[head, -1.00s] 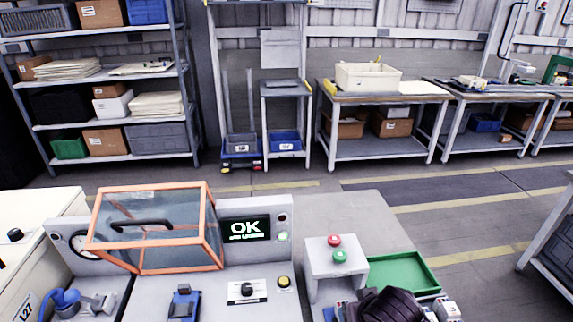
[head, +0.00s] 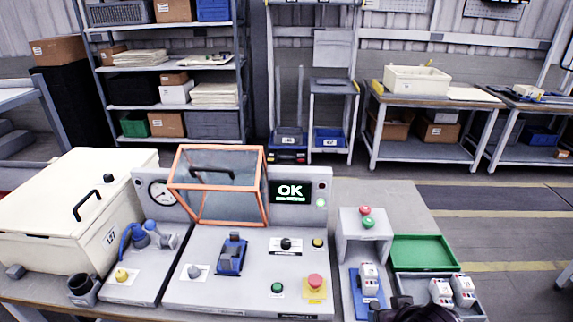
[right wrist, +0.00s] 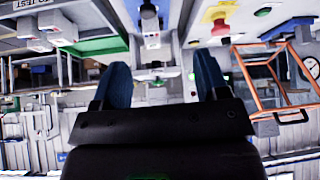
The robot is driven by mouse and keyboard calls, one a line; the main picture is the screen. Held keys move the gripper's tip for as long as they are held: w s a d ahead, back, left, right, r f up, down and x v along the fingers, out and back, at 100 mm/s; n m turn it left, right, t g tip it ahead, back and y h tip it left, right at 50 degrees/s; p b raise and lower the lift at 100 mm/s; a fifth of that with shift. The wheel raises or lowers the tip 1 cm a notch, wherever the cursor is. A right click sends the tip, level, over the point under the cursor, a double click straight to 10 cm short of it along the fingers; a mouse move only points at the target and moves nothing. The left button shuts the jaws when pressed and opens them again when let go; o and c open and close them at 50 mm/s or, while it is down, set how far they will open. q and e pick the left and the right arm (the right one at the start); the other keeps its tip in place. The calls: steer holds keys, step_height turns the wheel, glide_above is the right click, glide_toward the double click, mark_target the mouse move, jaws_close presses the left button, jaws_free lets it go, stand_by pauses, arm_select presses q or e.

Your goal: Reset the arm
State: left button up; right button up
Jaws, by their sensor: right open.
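The test machine (head: 190,295) stands in front, its orange-framed clear cover (head: 218,147) over the back panel. Its screen (head: 290,192) reads OK, with a green light beside it. The blue fixture (head: 231,255) on its top looks empty. My right gripper (right wrist: 161,66) is open in the right wrist view, its blue fingers apart with nothing held between them. Only a dark part of my right arm shows at the bottom edge of the head view. My left gripper is not in view.
A white device (head: 370,278) sits on a blue holder beside the machine. Two more devices lie in a grey tray (head: 415,285) behind my right arm. The green tray (head: 424,253) is empty. A small stand (head: 350,226) carries red and green buttons.

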steer(key=w+r+n+t+y, duration=0.1)
steer(key=w+n+t+y, duration=0.15)
steer(key=w, duration=0.25)
arm_select(q)
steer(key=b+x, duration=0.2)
steer(key=b, duration=0.1)
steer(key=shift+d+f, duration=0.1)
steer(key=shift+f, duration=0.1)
arm_select(e)
steer(key=s+d+f+m+t+h, duration=0.1)
steer(key=s+d+f, duration=0.2)
steer(key=s+f, duration=0.4)
steer(key=s+d+f+m+t+h, duration=0.1)
steer(key=s+d+f+h, duration=0.1)
steer(key=s+f, duration=0.5)
steer(key=shift+s+d+f, duration=0.35)
steer(key=shift+d+f, duration=0.3)
steer(key=shift+d, duration=0.05)
